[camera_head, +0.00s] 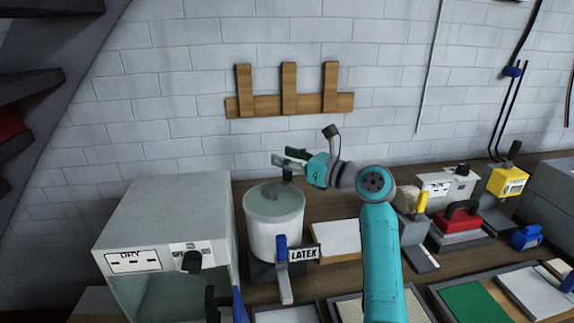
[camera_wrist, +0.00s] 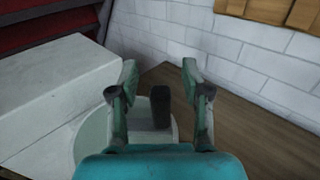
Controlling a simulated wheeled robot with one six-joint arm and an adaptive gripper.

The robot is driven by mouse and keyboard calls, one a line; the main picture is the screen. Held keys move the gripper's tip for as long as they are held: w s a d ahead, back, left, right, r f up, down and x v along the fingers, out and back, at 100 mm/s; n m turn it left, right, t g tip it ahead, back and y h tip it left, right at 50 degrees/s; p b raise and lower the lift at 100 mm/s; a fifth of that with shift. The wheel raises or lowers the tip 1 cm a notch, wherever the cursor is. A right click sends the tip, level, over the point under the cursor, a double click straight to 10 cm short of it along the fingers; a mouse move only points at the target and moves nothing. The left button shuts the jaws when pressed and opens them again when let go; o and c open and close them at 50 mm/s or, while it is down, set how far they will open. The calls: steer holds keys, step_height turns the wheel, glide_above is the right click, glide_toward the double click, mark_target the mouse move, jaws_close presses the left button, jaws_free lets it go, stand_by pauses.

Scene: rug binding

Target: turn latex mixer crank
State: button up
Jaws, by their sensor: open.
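The latex mixer is a white bucket (camera_head: 274,232) with a "LATEX" label, standing on the bench left of centre. Its pale rounded top also shows in the wrist view (camera_wrist: 92,140). A dark upright crank handle (camera_wrist: 160,106) stands above that top; in the head view it is small and partly hidden by my gripper. My gripper (camera_head: 284,158) is open above the bucket. In the wrist view its two fingers (camera_wrist: 160,72) are on either side of the dark handle, with a visible gap on each side. A blue-gripped lever (camera_head: 282,250) is on the bucket's front.
A grey dryer box (camera_head: 165,225) stands close left of the bucket. A wooden rack (camera_head: 290,104) hangs on the brick wall behind. To the right are a red-topped tool (camera_head: 461,220), a yellow device (camera_head: 507,182) and a green panel (camera_head: 475,303). A white sheet (camera_head: 337,238) lies beside the bucket.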

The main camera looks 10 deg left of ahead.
step_height(320, 180, up, 8)
steer(key=shift+f, duration=0.1)
stand_by(0.4)
